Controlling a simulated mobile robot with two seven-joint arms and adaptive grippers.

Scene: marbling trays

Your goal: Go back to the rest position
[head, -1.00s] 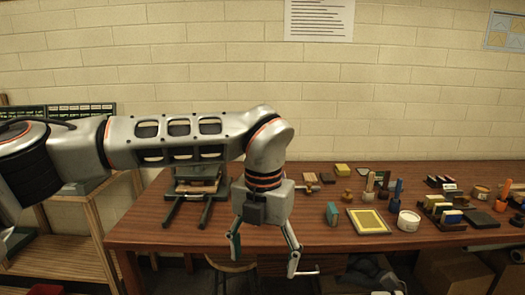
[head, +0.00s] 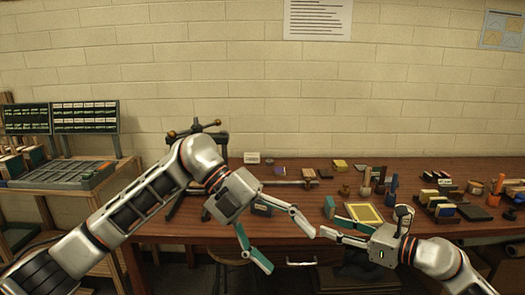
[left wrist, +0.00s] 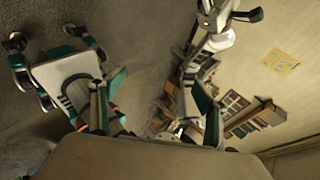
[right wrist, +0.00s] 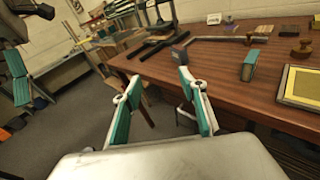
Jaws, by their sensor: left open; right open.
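My left gripper (head: 290,251) is open and empty in the head view, tilted down to the right in front of the table's front edge. My right gripper (head: 326,230) comes in from the lower right and points left, with its fingers close to the left gripper's in the picture; I cannot tell whether they touch. In the right wrist view its teal-padded fingers (right wrist: 160,95) stand apart with nothing between them. In the left wrist view the left fingers (left wrist: 155,105) are spread and empty, with floor, my own body and the tilted room behind.
The wooden table (head: 290,232) lies behind both grippers. A yellow-centred frame (head: 364,213), a teal block (right wrist: 250,66) and several stamps and pots stand on it. A dark press (head: 196,130) is at the left. A rack of trays (head: 70,176) stands further left.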

